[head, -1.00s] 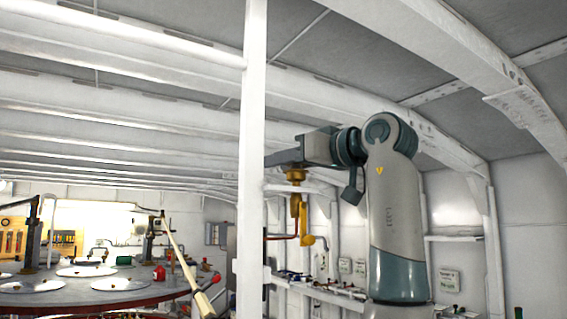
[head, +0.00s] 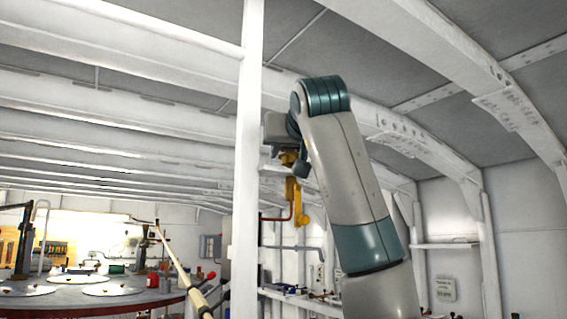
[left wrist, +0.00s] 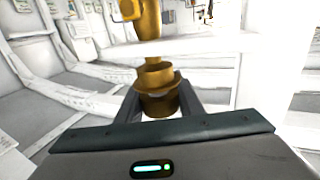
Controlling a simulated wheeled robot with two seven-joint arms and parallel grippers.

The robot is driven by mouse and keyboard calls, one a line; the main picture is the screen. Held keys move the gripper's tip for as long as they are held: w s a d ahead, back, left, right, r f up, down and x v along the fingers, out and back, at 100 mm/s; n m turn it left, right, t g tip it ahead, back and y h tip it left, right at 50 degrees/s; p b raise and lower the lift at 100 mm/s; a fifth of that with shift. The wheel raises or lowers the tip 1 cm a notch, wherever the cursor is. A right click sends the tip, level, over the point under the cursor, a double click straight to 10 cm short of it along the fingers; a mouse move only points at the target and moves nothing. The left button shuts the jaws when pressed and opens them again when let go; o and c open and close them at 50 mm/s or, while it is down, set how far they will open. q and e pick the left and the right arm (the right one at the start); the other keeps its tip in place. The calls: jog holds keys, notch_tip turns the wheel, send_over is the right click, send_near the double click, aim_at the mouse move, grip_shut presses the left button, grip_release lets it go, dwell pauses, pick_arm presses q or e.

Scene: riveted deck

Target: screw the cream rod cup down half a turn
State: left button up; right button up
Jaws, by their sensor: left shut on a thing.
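An ochre-yellow cup (left wrist: 158,78) sits between the two grey fingers of my left gripper (left wrist: 160,104) in the left wrist view. The fingers are shut on its sides. It looks ochre rather than cream. A yellow jointed fitting (left wrist: 147,22) stands directly beyond the cup, in line with it. In the head view my left gripper (head: 278,150) is high beside the white post, partly hidden by the post and its own wrist. The yellow fitting (head: 292,194) hangs just below it. My right gripper is not in view.
A white vertical post (head: 246,180) stands close left of the gripper. White ceiling beams (head: 130,90) run overhead. At lower left is a round red-rimmed table (head: 110,302); a cream rod (head: 182,268) leans beside it. A cluttered shelf (head: 300,296) lines the wall.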

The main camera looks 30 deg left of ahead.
pick_arm(q)
jog(key=shift+w+d+r+m+t+h+b, duration=0.15)
jog(key=shift+m+t+h+b, duration=0.3)
jog(key=shift+m+t+h, duration=0.25)
jog(key=shift+w+d+f+m+t+h+b, duration=0.15)
jog(key=shift+m+t+h+b, duration=0.3)
jog(key=shift+h, duration=0.35)
jog(key=shift+s+r, duration=0.1)
jog(key=shift+r, duration=0.05)
jog(key=o, duration=1.1)
jog(key=shift+s+d+f+b, duration=0.2)
jog(key=shift+s+d+b, duration=0.1)
jog(key=shift+s+b, duration=0.1)
jog(key=shift+b+v, duration=3.4)
jog(key=shift+v, duration=4.8)
